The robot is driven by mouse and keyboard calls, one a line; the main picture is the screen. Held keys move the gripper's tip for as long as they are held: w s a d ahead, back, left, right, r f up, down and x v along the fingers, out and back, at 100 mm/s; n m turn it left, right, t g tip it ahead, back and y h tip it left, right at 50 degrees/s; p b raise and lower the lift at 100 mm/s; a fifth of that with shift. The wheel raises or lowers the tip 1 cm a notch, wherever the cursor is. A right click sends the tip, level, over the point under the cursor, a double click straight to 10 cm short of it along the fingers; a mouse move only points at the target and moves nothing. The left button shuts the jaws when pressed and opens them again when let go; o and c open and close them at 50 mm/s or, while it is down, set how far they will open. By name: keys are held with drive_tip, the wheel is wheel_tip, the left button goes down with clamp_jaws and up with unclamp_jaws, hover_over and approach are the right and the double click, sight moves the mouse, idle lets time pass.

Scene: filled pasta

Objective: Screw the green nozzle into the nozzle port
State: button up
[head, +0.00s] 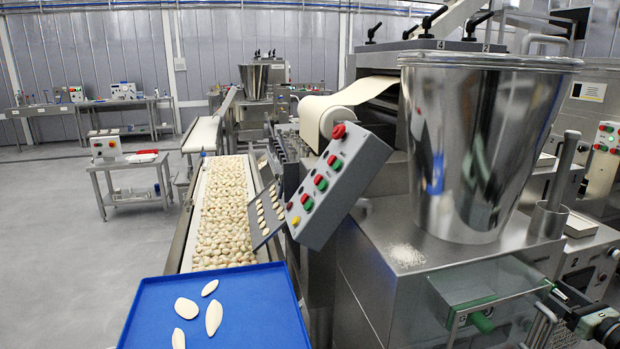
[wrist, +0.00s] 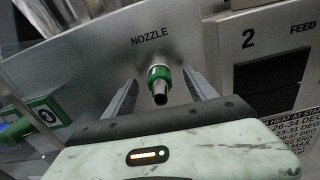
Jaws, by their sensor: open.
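In the wrist view the green nozzle (wrist: 159,73), a green collar with a metal tip, sits at the port under the word NOZZLE on the steel panel (wrist: 120,55). Its tip points toward my camera. The port's opening is hidden behind the collar, and I cannot tell how deep the thread sits. My gripper (wrist: 161,78) is open, with one finger on each side of the nozzle and a visible gap on both sides. In the head view the nozzle cannot be made out.
A black slot marked 2 FEED (wrist: 283,75) is to the right of the port. A clear guard with a green edge (head: 490,300) stands on the machine front, below the steel hopper (head: 465,150). A blue tray (head: 250,305) with dough pieces is at the lower left.

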drive_tip(key=shift+v, duration=3.5)
